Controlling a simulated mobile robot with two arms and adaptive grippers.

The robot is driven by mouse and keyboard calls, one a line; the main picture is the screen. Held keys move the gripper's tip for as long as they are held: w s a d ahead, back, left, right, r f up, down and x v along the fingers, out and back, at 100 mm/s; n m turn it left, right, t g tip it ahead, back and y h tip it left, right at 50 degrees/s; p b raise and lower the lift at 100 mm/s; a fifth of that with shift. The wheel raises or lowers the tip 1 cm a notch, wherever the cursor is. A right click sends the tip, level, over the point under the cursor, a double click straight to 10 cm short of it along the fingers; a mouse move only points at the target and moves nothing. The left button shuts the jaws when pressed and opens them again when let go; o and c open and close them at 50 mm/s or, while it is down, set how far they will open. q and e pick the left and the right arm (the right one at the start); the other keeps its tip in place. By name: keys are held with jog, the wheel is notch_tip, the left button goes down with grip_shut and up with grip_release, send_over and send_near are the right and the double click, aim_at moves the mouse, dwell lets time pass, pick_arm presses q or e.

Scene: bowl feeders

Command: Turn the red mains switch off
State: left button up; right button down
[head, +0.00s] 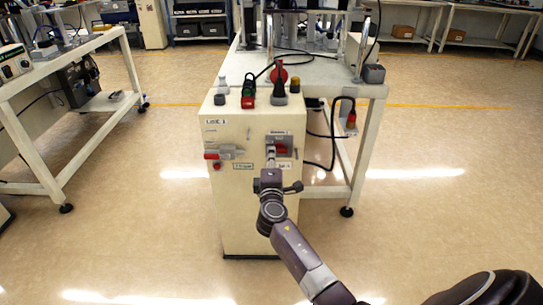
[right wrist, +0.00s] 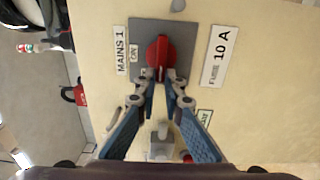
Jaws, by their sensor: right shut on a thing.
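The red mains switch (head: 282,147) sits on a grey plate on the front of the cream cabinet (head: 235,215). In the right wrist view, the red switch knob (right wrist: 161,52) is beside labels reading "MAINS 1" and "ON", with a "Fuse 10 A" label opposite. The knob's long side runs up and down in that view. My right gripper (head: 271,158) is at the switch. Its fingertips (right wrist: 160,80) are closed on the near end of the knob, one on each side. My left gripper is not in view.
A red-handled part (head: 213,155) and a round red button (head: 217,166) are on the cabinet's left side. Padlocks and tags, among them a red and green one (head: 248,91), stand on top. A workbench (head: 330,75) adjoins behind. The floor in front is clear.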

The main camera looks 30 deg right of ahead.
jog(key=c, duration=2)
grip_release()
jog(key=shift+c, duration=0.2)
jog(key=shift+s+a+f, duration=0.1)
jog(key=v, duration=1.2)
